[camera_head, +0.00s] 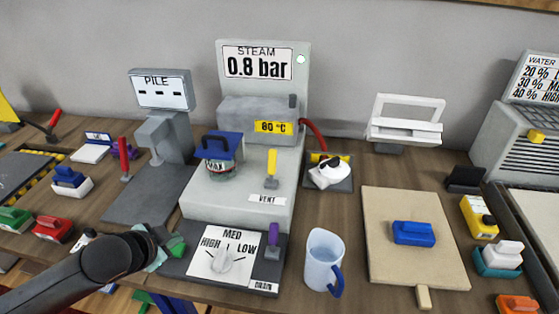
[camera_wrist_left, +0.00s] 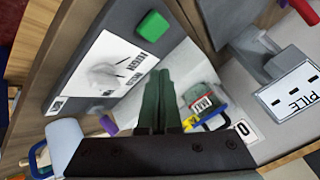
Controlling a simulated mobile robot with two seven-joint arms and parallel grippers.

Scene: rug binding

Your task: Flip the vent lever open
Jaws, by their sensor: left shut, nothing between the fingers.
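The yellow vent lever (camera_head: 271,168) stands upright on the grey steam machine's flat deck (camera_head: 225,203), behind the VENT label (camera_head: 268,199). My left gripper (camera_head: 163,240) is at the left end of the dial panel, in front and left of the lever and apart from it. In the left wrist view its dark fingers (camera_wrist_left: 157,98) are shut together with nothing between them. I cannot clearly make out the lever in that view. My right gripper is not in view.
A jar with a blue clamp-like top (camera_head: 222,155) stands on the deck left of the lever. The dial panel (camera_head: 210,263) has a green button (camera_head: 177,246) and a purple lever (camera_head: 272,236). A blue jug (camera_head: 322,260) stands right of it. A red hose (camera_head: 313,133) is behind.

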